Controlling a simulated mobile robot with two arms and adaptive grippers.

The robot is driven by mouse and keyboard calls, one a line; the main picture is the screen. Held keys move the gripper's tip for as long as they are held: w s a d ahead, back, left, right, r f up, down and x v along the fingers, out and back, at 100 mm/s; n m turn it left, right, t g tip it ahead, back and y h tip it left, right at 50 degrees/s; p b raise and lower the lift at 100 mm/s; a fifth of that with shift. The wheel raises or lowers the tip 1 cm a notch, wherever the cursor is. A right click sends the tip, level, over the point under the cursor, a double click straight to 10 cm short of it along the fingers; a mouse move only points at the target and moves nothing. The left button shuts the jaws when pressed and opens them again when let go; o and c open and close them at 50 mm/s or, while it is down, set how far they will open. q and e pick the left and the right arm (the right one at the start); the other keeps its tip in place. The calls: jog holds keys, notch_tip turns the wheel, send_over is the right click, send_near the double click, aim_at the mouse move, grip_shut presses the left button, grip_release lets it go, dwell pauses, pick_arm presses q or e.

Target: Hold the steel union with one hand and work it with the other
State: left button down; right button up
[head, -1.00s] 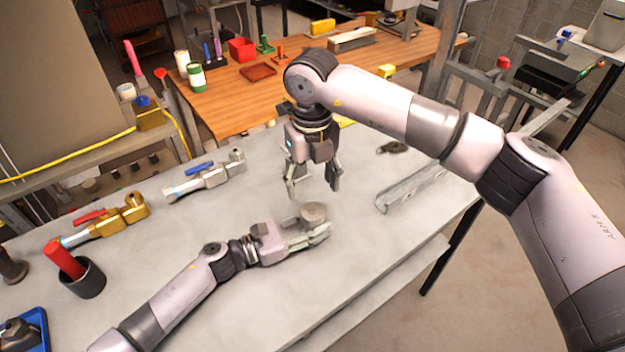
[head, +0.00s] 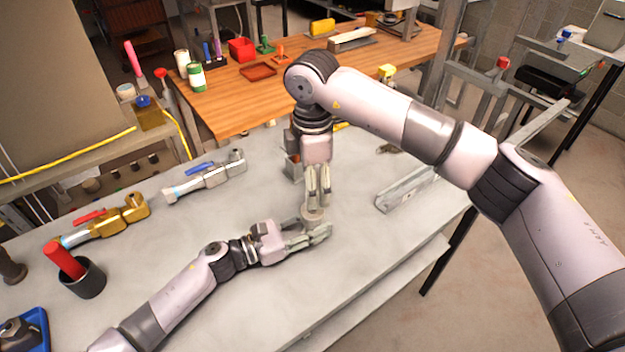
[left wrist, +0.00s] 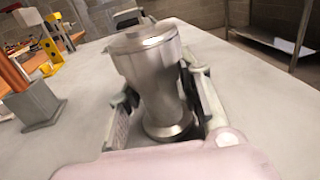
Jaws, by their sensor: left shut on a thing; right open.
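The steel union (head: 313,216) is a small metal cylinder, wider at its top, on the grey workbench. My left gripper (head: 312,236) is shut on it from the side. In the left wrist view the union (left wrist: 158,85) stands between the two fingers (left wrist: 160,105), leaning slightly in the picture. My right gripper (head: 317,200) points straight down with its fingertips at the union's top; its jaws are open, seen nearly edge-on. Whether the right fingertips touch the union cannot be told. The left fingers hide the union's lower part in the head view.
On the grey bench (head: 235,300) lie a blue-handled valve (head: 208,178), a brass valve (head: 108,220) and a metal channel (head: 408,188). A black cup (head: 83,281) with a red-handled tool stands at left. The bench front is clear.

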aim_at(312, 213)
pick_arm(q)
jog(key=shift+f, duration=0.15)
pick_arm(e)
notch_tip(312, 213, down, 8)
jog(key=shift+r, duration=0.1)
jog(key=shift+c, duration=0.6)
